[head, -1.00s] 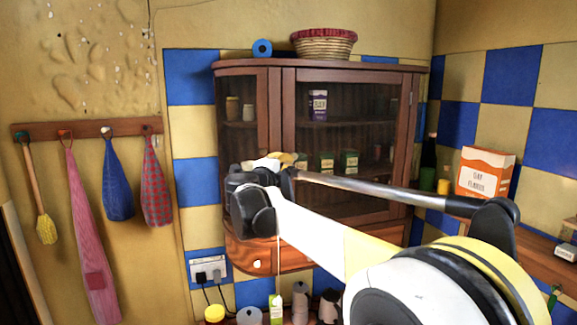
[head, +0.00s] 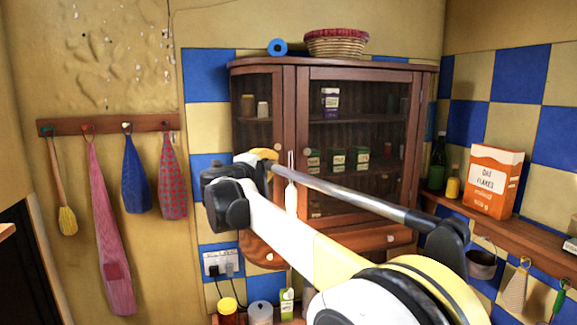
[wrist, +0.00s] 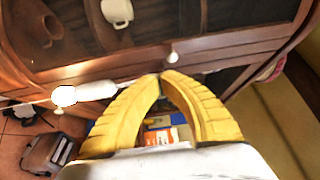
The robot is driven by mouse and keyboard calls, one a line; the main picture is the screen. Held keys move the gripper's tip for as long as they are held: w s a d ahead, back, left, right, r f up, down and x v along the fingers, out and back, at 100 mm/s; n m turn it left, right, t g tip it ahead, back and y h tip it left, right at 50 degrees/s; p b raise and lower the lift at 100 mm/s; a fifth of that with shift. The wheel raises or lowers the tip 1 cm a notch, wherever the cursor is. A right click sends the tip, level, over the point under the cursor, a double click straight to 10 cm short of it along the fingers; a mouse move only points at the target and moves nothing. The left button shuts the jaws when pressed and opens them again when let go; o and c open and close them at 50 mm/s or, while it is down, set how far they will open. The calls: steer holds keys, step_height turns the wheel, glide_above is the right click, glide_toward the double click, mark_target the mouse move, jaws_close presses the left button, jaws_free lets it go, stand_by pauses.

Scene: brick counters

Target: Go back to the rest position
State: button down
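My gripper (wrist: 163,76) shows in the wrist view with two yellow fingers whose tips meet, with nothing seen between them. In the head view only a bit of yellow at the end of my arm (head: 264,154) shows, and the fingertips are hidden behind the wrist. The arm reaches out in front of the wooden cabinet (head: 360,76). A long white item (head: 291,197) hangs at the cabinet front, just right of my wrist. In the wrist view a white item (wrist: 95,90) lies just left of the left finger, apparently outside the grip.
A shelf (head: 545,236) at right holds an oat flakes box (head: 491,180) and bottles. A basket (head: 336,43) and blue roll (head: 277,47) stand on the cabinet. Cloths hang from a rail (head: 105,125) at left. Jars (head: 229,311) stand below the sockets (head: 220,263).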

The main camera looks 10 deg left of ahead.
steer(key=s+d+f+n+t+y+b, duration=0.1)
steer(key=s+d+f+n+y+b, duration=0.3)
steer(key=s+d+n+y+b, duration=0.65)
steer(key=s+d+f+n+g+h+b, duration=0.1)
steer(key=s+d+f+n+g+b, duration=0.2)
steer(key=f, duration=1.4)
steer(key=s+d+f+n+g+h+b, duration=0.2)
steer(key=s+d+f+n+g+b, duration=0.2)
steer(key=s+d+f+b, duration=0.4)
steer(key=s+d+f+n+g+h+b, duration=0.2)
steer(key=s+d+f+b, duration=0.4)
steer(key=s+d+f, duration=0.7)
steer(key=s+f+n+g, duration=0.1)
steer(key=s+f+g, duration=0.1)
steer(key=s+f, duration=0.9)
step_height(320, 180, down, 3)
steer(key=shift+s+n, duration=0.15)
steer(key=shift+n, duration=0.2)
